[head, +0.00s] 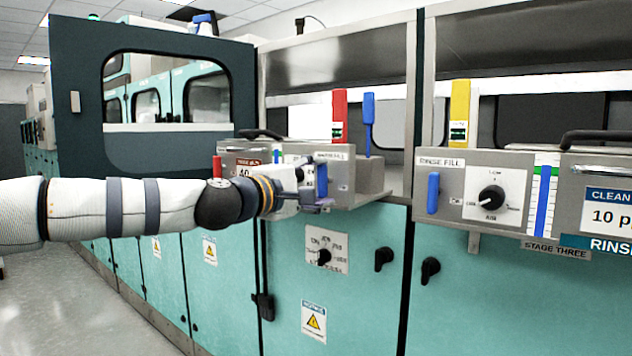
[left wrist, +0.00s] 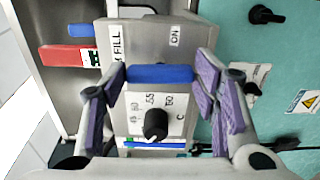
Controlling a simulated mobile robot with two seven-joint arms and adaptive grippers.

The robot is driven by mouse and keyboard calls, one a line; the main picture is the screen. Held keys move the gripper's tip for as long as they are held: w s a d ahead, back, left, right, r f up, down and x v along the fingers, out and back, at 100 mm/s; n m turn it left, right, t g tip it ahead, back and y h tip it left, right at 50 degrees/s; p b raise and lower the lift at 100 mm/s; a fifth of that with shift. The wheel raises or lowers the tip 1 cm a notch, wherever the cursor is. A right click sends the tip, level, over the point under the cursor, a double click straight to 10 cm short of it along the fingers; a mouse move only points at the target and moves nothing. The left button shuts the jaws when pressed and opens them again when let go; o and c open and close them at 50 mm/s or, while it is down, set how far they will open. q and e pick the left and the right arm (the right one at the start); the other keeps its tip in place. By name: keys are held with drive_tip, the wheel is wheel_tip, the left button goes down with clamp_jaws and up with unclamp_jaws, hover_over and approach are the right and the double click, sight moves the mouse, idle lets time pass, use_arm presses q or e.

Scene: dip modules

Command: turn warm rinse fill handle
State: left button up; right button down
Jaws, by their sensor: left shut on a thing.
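The fill handle is a short blue bar (head: 321,181) on the grey front panel of the middle module. My right gripper is in neither view.
A black dial (left wrist: 155,124) sits beside the handle. A red lever (head: 339,115) and a blue lever (head: 368,122) stand above the module. Another blue handle (head: 433,193) marked RINSE FILL is on the right module. Teal cabinet doors (head: 370,290) lie below; the floor is clear at lower left.

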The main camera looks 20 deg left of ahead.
use_arm(q)
drive_tip(key=shift+m, duration=0.4)
drive_tip(key=o, duration=1.2)
drive_tip(key=shift+c, duration=0.2)
drive_tip(key=v, duration=1.2)
